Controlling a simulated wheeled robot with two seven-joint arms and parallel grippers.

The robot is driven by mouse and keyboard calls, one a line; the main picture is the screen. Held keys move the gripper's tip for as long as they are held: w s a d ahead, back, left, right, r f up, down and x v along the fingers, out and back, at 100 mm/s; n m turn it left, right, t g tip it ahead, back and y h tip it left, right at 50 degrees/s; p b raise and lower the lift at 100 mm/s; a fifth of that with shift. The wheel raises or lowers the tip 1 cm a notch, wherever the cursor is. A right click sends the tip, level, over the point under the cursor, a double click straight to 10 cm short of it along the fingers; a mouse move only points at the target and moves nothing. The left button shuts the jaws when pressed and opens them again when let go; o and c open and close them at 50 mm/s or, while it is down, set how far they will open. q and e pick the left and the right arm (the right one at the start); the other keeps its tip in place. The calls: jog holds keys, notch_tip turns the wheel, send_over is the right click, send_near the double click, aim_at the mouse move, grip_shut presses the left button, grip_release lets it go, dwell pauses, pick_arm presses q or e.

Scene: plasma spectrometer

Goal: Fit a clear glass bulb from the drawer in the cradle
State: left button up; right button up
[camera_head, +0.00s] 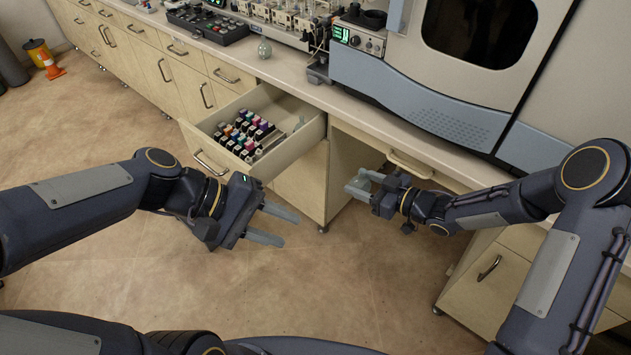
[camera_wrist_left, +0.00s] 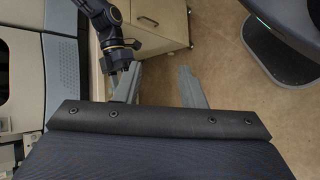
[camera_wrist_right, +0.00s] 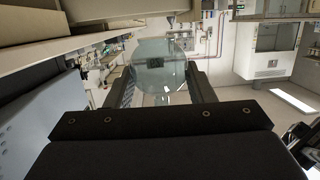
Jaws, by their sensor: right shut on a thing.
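My right gripper (camera_head: 360,187) is low in front of the counter, right of the open drawer (camera_head: 203,153). The right wrist view shows it shut on a clear, rounded glass bulb (camera_wrist_right: 165,65), held between the two fingers. In the head view the held bulb is hard to make out. Another glass bulb (camera_head: 264,49) stands on the counter behind the drawer. My left gripper (camera_head: 285,229) is open and empty, in front of the drawer and above the floor. A grey stand (camera_head: 318,70) at the counter edge may be the cradle; I cannot tell.
The drawer holds several colour-topped items (camera_head: 247,133) and small clear pieces at its right end. The large grey spectrometer (camera_head: 440,85) fills the right of the counter (camera_head: 290,78). The floor in front is clear.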

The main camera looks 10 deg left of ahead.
pick_arm(q)
jog(key=w+d+f+n+t+h, duration=0.1)
jog(key=w+d+n+h, duration=0.1)
jog(key=w+n, duration=0.25)
jog(key=w+d+f+n+h, duration=0.1)
jog(key=w+f+n+h, duration=0.15)
jog(key=w, duration=0.25)
jog(key=n+t, duration=0.5)
jog(key=n, duration=0.4)
send_near(360, 174)
jog(key=shift+h, duration=0.35)
jog(key=x, duration=1.1)
jog(key=shift+a+f, duration=0.1)
jog(key=shift+f, duration=0.15)
jog(key=shift+c, duration=0.3)
grip_shut()
pick_arm(e)
jog(key=o, duration=1)
jog(key=shift+o, duration=0.2)
jog(key=shift+d, duration=0.1)
